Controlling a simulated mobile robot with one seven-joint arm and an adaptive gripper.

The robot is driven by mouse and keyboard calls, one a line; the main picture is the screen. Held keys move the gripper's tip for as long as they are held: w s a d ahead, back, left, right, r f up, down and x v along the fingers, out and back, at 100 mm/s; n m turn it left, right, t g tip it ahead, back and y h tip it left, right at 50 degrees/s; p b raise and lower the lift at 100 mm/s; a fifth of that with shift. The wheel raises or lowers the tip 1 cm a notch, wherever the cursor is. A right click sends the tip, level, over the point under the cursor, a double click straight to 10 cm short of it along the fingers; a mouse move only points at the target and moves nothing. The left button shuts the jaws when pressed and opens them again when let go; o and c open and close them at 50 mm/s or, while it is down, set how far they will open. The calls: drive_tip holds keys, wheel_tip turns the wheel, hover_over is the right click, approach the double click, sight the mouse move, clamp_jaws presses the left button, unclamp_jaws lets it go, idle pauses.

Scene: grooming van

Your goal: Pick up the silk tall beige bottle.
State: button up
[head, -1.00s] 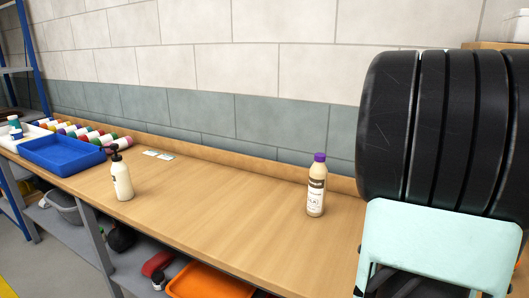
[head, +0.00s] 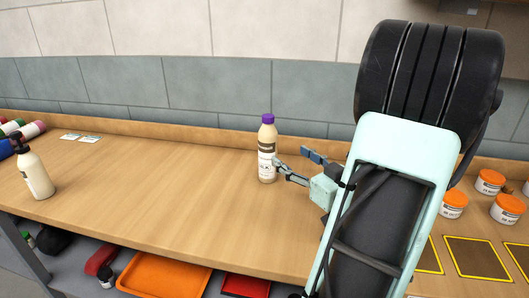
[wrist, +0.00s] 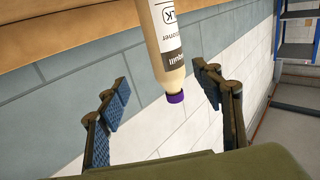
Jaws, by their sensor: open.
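The tall beige bottle (head: 267,152) with a purple cap and a silk label stands upright on the wooden bench near the back wall. My gripper (head: 290,164) is open just to the right of it in the head view, with its fingers pointing at the bottle. In the wrist view the bottle (wrist: 165,40) appears cap-down in the picture, its cap between the two open fingers (wrist: 163,98). No grip on the bottle shows. The bottle's base is out of the wrist view.
A shorter cream pump bottle (head: 36,174) stands at the left of the bench (head: 160,190). White cards (head: 80,137) lie behind it. Several orange-lidded jars (head: 490,182) and yellow-edged dark mats (head: 476,258) are to the right. The bench between the two bottles is clear.

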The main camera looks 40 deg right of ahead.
sight(274, 146)
drive_tip(key=shift+y, duration=0.3)
drive_tip(key=w, duration=0.4)
drive_tip(key=shift+w+a+f, duration=0.1)
drive_tip(key=shift+w+a, duration=0.3)
drive_tip(key=w, duration=0.6)
drive_tip(key=shift+d+b, duration=0.2)
drive_tip(key=shift+b, duration=0.2)
drive_tip(key=shift+s, duration=0.1)
drive_tip(key=c, duration=1.5)
drive_tip(key=shift+r, duration=0.2)
drive_tip(key=shift+c, duration=0.4)
drive_tip(key=shift+r, duration=0.1)
